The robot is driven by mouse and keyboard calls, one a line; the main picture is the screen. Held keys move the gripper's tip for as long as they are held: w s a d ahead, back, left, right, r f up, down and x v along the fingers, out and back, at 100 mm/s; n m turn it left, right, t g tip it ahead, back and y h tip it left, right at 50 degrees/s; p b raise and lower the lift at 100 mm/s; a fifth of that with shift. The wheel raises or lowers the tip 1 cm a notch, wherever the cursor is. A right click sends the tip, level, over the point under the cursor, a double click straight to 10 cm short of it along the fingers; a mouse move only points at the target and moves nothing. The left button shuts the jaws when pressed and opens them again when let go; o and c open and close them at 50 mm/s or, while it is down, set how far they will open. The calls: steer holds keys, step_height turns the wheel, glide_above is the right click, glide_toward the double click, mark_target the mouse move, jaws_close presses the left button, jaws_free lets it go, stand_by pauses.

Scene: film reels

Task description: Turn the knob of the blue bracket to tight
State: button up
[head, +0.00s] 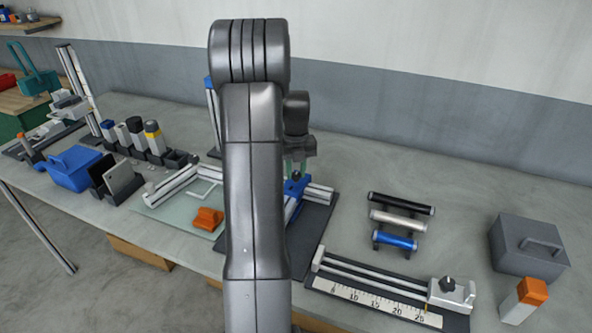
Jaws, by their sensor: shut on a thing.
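The blue bracket (296,187) sits on an aluminium-profile frame on a dark mat, right of the middle of the table. My arm stands in front and hides its left part. My gripper (297,170) points down directly above the blue bracket, with its greenish fingers at the bracket's top. It is shut on what appears to be the bracket's knob. The knob itself is hidden between the fingers, so I cannot tell how it is turned.
A glass plate (160,212) with an orange block (208,218) lies left of my arm. Right are several rollers (398,218), a scaled rail (375,295), a grey box (528,247) and an orange-topped block (523,298). A blue bin (76,170) stands further left. Table behind the rollers is clear.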

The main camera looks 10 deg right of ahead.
mark_target(296, 174)
steer(key=o, duration=1)
step_height(296, 174, up, 14)
steer(key=shift+b, duration=0.4)
steer(key=shift+f, duration=0.1)
step_height(296, 174, down, 14)
steer(key=shift+r+p, duration=0.1)
steer(key=shift+p, duration=0.3)
